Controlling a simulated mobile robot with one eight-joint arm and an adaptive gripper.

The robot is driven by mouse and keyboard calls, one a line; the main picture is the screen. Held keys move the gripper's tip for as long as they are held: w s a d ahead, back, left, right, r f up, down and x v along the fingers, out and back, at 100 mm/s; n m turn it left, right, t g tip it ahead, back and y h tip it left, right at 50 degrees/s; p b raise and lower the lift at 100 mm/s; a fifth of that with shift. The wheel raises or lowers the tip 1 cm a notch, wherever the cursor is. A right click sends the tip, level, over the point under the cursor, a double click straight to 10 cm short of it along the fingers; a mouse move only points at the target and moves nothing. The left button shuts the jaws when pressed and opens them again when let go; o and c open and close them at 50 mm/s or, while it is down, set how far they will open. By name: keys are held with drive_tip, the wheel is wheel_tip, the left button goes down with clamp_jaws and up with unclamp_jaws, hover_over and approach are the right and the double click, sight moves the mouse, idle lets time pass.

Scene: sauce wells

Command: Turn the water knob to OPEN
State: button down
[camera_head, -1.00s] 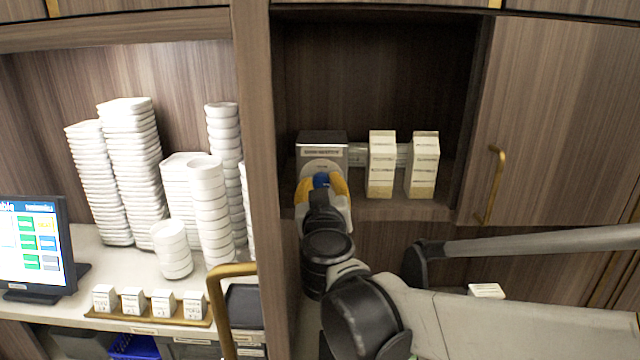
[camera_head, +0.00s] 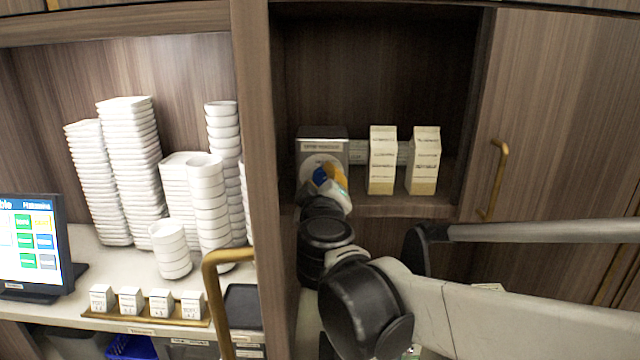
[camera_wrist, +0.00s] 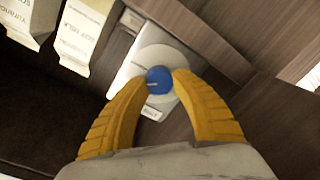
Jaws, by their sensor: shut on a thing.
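The water knob (camera_head: 320,176) is a small blue round knob on a pale round plate, on the front of a grey box (camera_head: 321,146) in the open cupboard niche. In the wrist view the blue knob (camera_wrist: 159,80) sits between my two yellow fingertips, with a white mark on its face. My gripper (camera_wrist: 158,84) is shut on the knob, one finger on each side. In the head view my gripper (camera_head: 329,180) is rolled over and partly covers the plate. The box's label is too small to read.
Two cartons (camera_head: 382,160) (camera_head: 422,160) stand right of the box on the shelf. A brass-handled door (camera_head: 550,120) is at the right. Stacked white bowls (camera_head: 132,165), a screen (camera_head: 28,240) and small labelled blocks (camera_head: 145,301) are on the left counter.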

drive_tip(key=n+b, duration=0.1)
drive_tip(key=n, duration=0.4)
drive_tip(key=shift+a+n+h+b, duration=0.1)
drive_tip(key=shift+n+h+b, duration=0.5)
drive_tip(key=shift+n, duration=1.6)
drive_tip(key=c, duration=1)
unclamp_jaws()
